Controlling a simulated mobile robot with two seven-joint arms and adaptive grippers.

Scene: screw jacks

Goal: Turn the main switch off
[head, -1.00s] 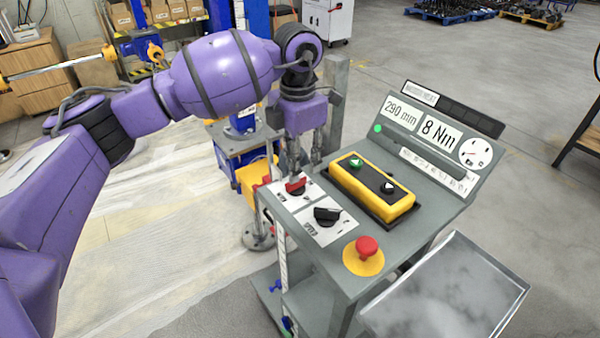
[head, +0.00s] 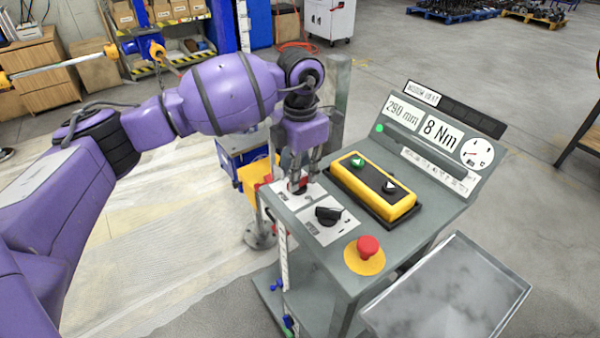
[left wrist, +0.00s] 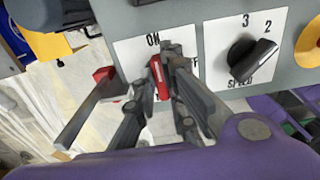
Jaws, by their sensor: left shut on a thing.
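The main switch is a red rotary handle on a white plate at the left end of the grey console. In the left wrist view the red handle (left wrist: 159,77) stands between my fingers, with ON printed above it and part of OFF to its right. The handle points nearly up, towards ON, with a slight tilt. My left gripper (head: 297,186) reaches down onto the switch from above; in the left wrist view its fingers (left wrist: 162,75) are shut on the red handle. The fingers hide part of the plate and lettering. My right gripper is in neither view.
Beside the switch is a black speed knob (head: 328,215). A yellow pendant box (head: 372,192) with two buttons and a red emergency stop (head: 367,247) share the console top. A sloped display panel (head: 430,140) stands behind. A metal tray (head: 450,300) is at the front right.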

